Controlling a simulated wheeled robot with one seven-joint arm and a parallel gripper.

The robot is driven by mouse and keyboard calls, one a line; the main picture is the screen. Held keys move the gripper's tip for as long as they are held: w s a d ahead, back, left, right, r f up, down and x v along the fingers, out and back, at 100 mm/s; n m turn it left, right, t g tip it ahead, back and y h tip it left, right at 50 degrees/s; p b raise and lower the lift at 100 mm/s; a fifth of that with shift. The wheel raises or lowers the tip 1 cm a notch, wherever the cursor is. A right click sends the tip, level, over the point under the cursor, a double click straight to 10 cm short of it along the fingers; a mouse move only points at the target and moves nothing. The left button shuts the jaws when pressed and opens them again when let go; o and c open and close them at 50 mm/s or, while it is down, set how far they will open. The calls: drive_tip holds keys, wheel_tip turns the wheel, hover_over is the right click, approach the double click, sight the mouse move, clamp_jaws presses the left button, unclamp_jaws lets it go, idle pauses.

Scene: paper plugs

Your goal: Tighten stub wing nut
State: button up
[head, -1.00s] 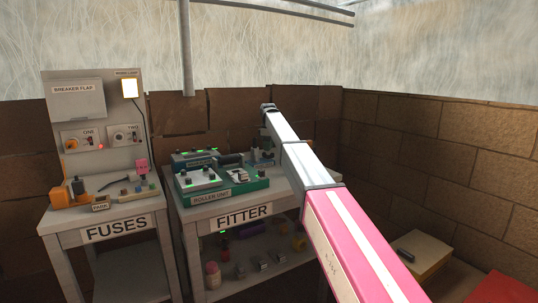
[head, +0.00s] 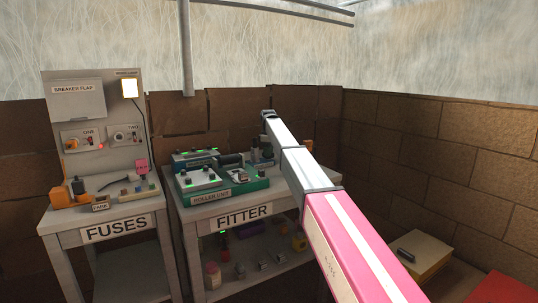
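My arm reaches from the lower right toward the fitter bench (head: 241,216). The end of my arm is in front of the wall, above the back right of the bench. My gripper's fingers do not show clearly, so I cannot tell whether they are open or shut. The teal roller unit (head: 212,194) stands on the bench, left of my arm. A second blue-teal unit (head: 194,158) stands behind it. I cannot make out the stub wing nut; it is too small or hidden behind my arm.
The fuses bench (head: 117,228) stands at the left with a panel, a lit lamp (head: 129,88) and small parts. Several small items lie on the fitter bench's lower shelf. A yellow block (head: 421,254) lies at the lower right. A pipe (head: 186,50) hangs above.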

clamp_jaws()
